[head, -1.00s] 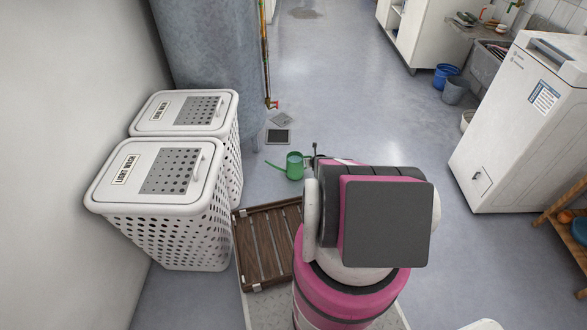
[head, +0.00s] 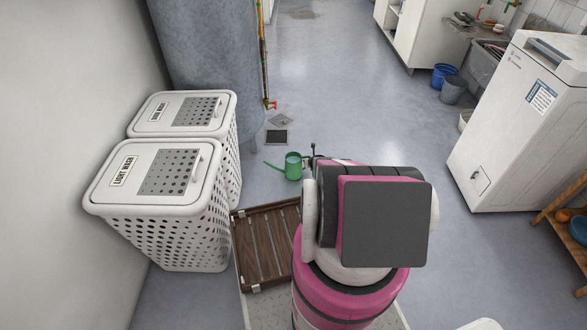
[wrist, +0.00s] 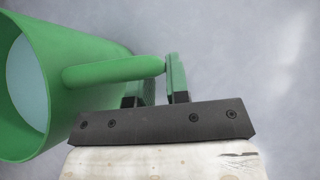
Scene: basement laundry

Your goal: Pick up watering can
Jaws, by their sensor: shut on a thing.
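The green watering can (head: 293,167) is upright just beyond my arm in the head view, its spout pointing left. In the wrist view its body (wrist: 75,58) fills the left side, with a pale blue-grey inside showing. My gripper (wrist: 155,82) is shut on the can's green handle, which passes between the two fingers. In the head view my arm hides most of the gripper. I cannot tell from these frames whether the can touches the floor.
A brown slatted wooden rack (head: 242,228) lies near my base. Two white laundry hampers (head: 186,240) stand at left beside a large grey tank (head: 208,60). A floor drain (head: 277,137) lies beyond the can. Open floor stretches right towards a white machine (head: 512,130).

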